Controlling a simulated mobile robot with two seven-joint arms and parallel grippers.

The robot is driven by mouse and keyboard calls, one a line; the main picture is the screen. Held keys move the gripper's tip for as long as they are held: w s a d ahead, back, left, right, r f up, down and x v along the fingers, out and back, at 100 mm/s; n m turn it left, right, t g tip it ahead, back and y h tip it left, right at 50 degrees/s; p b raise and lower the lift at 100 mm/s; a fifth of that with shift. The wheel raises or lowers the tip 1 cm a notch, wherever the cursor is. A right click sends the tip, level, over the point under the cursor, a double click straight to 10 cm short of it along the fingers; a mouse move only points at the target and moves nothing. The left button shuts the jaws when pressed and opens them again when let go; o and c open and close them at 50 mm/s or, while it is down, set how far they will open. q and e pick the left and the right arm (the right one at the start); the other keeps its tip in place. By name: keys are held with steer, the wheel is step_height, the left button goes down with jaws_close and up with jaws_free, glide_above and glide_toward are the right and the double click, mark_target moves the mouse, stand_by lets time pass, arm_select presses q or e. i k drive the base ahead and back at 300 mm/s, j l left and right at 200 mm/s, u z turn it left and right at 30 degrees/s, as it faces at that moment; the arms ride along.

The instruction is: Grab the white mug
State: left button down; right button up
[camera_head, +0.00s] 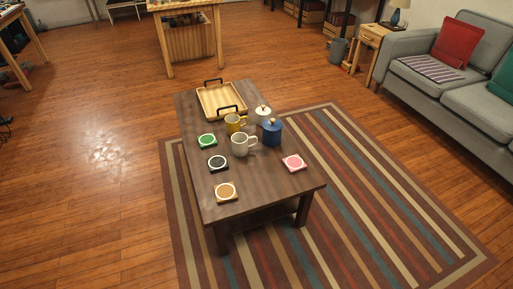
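The white mug (240,146) stands upright near the middle of the dark wooden coffee table (255,183). Its handle points to the right. A yellow mug (234,124) stands just behind it, and a blue lidded pot (272,133) stands to its right. Neither of my grippers shows in the head view.
A wooden tray (204,104) with black handles lies at the table's far end. A white lidded jar (262,113) stands behind the blue pot. Coasters in green (207,141), black (217,163), brown (226,192) and pink (294,163) lie around. A grey sofa (424,82) stands right; floor at left is clear.

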mark_target(240, 146)
steer(key=j+z, duration=0.1)
steer(key=z, duration=1.5)
steer(key=j+z, duration=0.1)
steer(key=j, duration=0.95)
steer(key=k+j+z, duration=0.1)
steer(key=j, duration=2.05)
steer(key=k+j, duration=0.1)
steer(key=j, duration=0.95)
